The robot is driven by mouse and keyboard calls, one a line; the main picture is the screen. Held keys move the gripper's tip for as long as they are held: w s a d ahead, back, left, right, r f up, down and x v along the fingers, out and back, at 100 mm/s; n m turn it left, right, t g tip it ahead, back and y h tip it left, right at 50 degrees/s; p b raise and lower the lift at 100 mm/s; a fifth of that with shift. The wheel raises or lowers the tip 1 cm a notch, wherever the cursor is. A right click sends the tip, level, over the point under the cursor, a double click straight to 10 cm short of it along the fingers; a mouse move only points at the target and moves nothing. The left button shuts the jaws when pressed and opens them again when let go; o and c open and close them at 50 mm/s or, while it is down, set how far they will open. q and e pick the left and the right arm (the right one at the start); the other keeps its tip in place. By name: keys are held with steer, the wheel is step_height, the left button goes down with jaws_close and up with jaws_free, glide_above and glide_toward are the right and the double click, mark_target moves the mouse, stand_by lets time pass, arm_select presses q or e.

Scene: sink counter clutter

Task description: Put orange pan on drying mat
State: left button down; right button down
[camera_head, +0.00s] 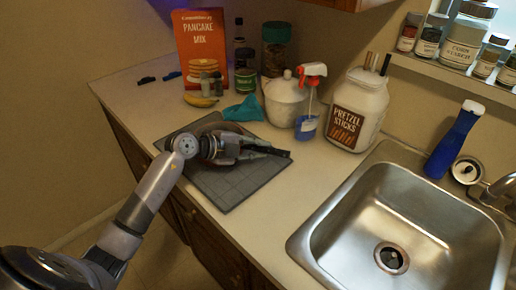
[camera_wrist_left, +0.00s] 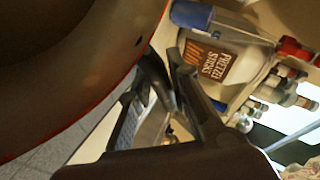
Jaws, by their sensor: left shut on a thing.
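The orange pan (camera_head: 222,124) is mostly hidden behind my left gripper in the head view; only part of its brownish round body shows, over the back of the drying mat. In the left wrist view the pan (camera_wrist_left: 60,60) fills the left side, dark brown with an orange-red rim. My left gripper (camera_head: 268,150) is over the grey drying mat (camera_head: 232,190), its fingers pointing right. In the wrist view its dark fingers (camera_wrist_left: 160,95) are shut around the pan's dark handle. Whether the pan touches the mat cannot be told. My right gripper is out of view.
A teal cloth (camera_head: 244,109), a banana (camera_head: 200,101) and a pancake mix box (camera_head: 202,50) are behind the mat. A white canister (camera_head: 284,100), spray bottle (camera_head: 308,120) and pretzel jar (camera_head: 354,112) stand to the right. The sink (camera_head: 400,225) is at front right.

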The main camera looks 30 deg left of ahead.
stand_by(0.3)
arm_select(q)
steer(key=c, duration=1.9)
jaws_free()
steer(key=shift+f, duration=0.15)
steer(key=o, duration=0.4)
steer(key=shift+b+v, duration=0.85)
steer(key=shift+v, duration=5.25)
